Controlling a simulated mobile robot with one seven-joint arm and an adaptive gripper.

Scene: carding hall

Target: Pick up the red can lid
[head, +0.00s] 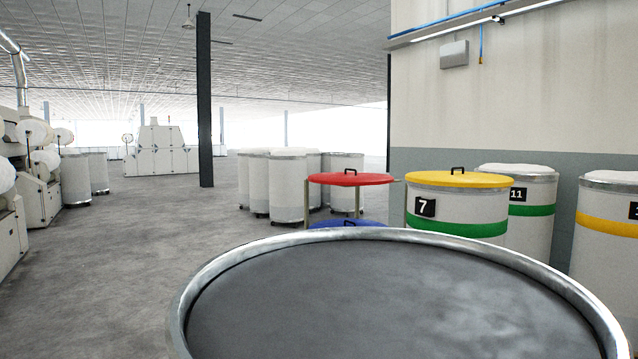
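The red can lid (350,179) is a flat red disc with a small black handle on top. It lies level on a thin-legged stand (306,205), left of the can marked 7. A blue lid (347,224) sits lower down, below the red one, partly hidden by the rim of the large round can in front. My gripper is not in the head view.
A large round metal-rimmed can (400,290) fills the near foreground, between me and the lids. A can with a yellow lid (458,180) and more cans (517,215) stand at right by the wall. A dark column (205,100) stands behind. Grey floor (120,260) at left is clear.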

